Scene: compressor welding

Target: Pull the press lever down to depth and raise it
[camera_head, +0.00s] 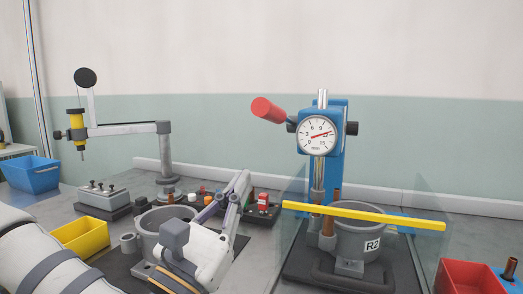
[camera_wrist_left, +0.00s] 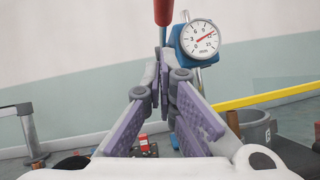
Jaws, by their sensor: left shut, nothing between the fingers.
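The press lever has a red grip (camera_head: 267,110) and sticks out to the upper left of the blue press (camera_head: 339,145). Its red grip also shows at the top of the left wrist view (camera_wrist_left: 163,12), just beyond my fingertips. The round dial gauge (camera_head: 317,135) on the press has a red needle pointing to the right. My left gripper (camera_head: 243,180) is shut and empty, below and left of the lever grip in the head view. In the left wrist view its fingertips (camera_wrist_left: 165,62) meet below the grip; contact cannot be told. My right gripper is not in view.
A yellow bar (camera_head: 365,215) crosses in front of the press, with clear panels beside it. A grey pot marked R2 (camera_head: 358,241) stands under the press. A yellow bin (camera_head: 82,238), a blue bin (camera_head: 32,175) and a red bin (camera_head: 468,277) stand around.

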